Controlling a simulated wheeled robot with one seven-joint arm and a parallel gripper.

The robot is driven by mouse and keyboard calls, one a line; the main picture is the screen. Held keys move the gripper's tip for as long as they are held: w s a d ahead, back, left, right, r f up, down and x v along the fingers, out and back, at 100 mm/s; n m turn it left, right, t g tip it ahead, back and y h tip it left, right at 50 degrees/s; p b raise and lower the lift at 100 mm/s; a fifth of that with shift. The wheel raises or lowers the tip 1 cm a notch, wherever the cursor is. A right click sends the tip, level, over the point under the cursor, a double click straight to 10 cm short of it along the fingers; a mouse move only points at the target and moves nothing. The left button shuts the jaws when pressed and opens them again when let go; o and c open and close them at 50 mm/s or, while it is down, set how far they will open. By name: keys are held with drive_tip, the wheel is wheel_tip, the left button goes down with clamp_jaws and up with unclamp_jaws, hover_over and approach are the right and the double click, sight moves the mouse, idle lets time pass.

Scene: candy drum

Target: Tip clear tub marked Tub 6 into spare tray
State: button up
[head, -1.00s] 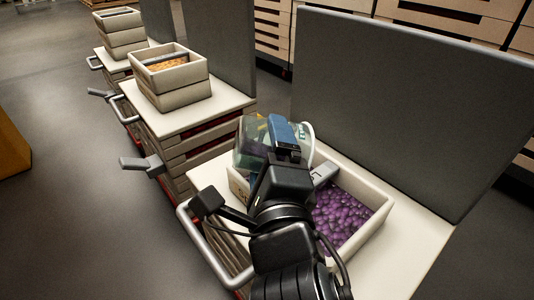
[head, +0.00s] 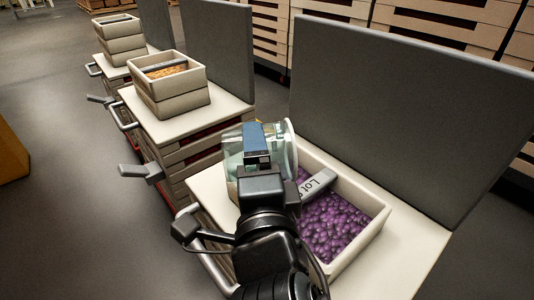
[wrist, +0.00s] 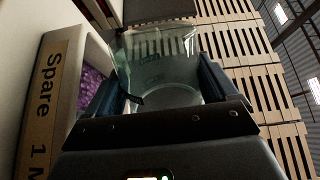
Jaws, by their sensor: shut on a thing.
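A clear tub (head: 233,152) lies tipped on its side in my gripper (head: 256,143), its pale rim toward the right. It is at the far left end of the spare tray (head: 372,232), a cream box holding many purple candies (head: 335,217). In the wrist view the see-through tub (wrist: 160,60) sits between the two blue fingers of my gripper (wrist: 160,88). I see no candies inside it. Its mark is too faint to read. The tray's label (wrist: 45,95) reads "Spare 1 M" at the left.
A grey tag reading "Lot" (head: 318,186) lies across the tray. A tall grey panel (head: 400,110) stands behind this cart. Another cart to the left bears stacked cream trays (head: 168,98). Bare white top (head: 405,240) shows right of the tray.

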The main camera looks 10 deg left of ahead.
drive_tip(key=shift+s+a+n, duration=0.15)
drive_tip(key=shift+a+n, duration=0.3)
drive_tip(key=shift+n, duration=0.75)
drive_tip(key=n+p, duration=0.2)
drive_tip(key=n, duration=0.2)
drive_tip(key=shift+a+f+n, duration=0.1)
drive_tip(key=shift+f+n, duration=0.05)
drive_tip(key=shift+n, duration=0.25)
drive_tip(key=shift+a+f+n+p, duration=0.15)
drive_tip(key=shift+n+p, duration=0.1)
drive_tip(key=shift+n, duration=0.4)
drive_tip(key=shift+d+f+n+p, duration=0.1)
drive_tip(key=shift+f+n+p, duration=0.1)
drive_tip(key=shift+n, duration=0.45)
